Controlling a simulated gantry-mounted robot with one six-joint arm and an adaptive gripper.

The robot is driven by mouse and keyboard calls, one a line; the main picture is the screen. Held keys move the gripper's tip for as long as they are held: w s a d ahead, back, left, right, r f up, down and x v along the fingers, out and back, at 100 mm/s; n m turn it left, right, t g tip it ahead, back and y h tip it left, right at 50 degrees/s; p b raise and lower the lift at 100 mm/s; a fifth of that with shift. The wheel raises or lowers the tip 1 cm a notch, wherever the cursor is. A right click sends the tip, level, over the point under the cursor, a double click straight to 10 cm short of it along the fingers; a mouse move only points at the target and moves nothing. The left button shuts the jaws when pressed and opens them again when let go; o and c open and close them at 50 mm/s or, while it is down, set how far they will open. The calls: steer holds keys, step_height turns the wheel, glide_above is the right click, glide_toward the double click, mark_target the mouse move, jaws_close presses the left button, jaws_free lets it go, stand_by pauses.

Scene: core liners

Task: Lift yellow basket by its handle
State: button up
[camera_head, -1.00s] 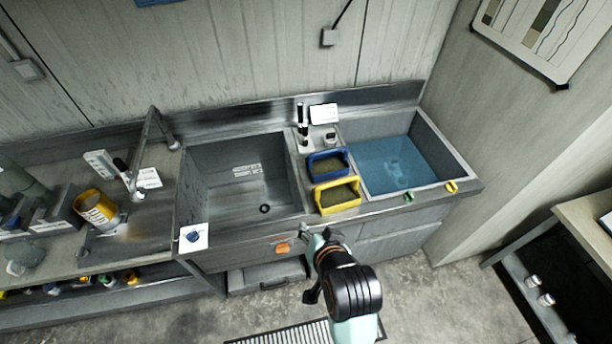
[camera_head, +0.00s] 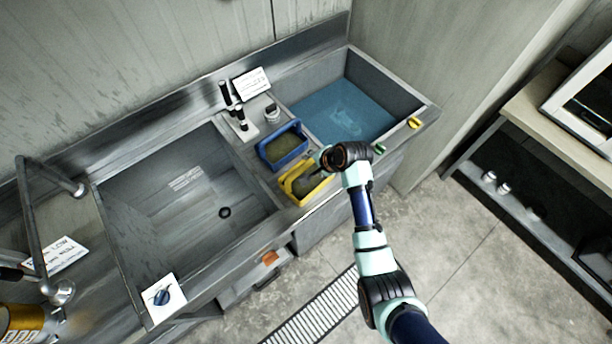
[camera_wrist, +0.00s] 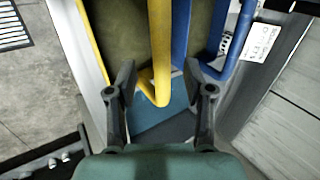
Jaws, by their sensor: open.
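The yellow basket (camera_head: 292,191) stands on the counter strip between the two sinks, beside the blue basket (camera_head: 271,152). My gripper (camera_head: 318,165) is over the yellow basket's right end in the head view, partly hiding it. In the wrist view, the yellow handle bar (camera_wrist: 160,50) runs down between the two open fingers of my gripper (camera_wrist: 163,90), its bent end between the fingertips. The fingers stand apart on both sides of the bar, and I see no clear contact. The blue basket's handle (camera_wrist: 240,45) is to the right of the right finger.
The blue basket stands close to the yellow one. A water-filled sink (camera_head: 340,110) lies to the right, and an empty sink (camera_head: 180,200) to the left. Dark-handled tools (camera_head: 235,113) and a white card (camera_head: 250,84) stand behind. The floor in front is open.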

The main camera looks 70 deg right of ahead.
mark_target(309, 164)
steer(key=x, duration=0.4)
steer(key=shift+w+f, duration=0.25)
steer(key=shift+f, duration=0.05)
jaws_close()
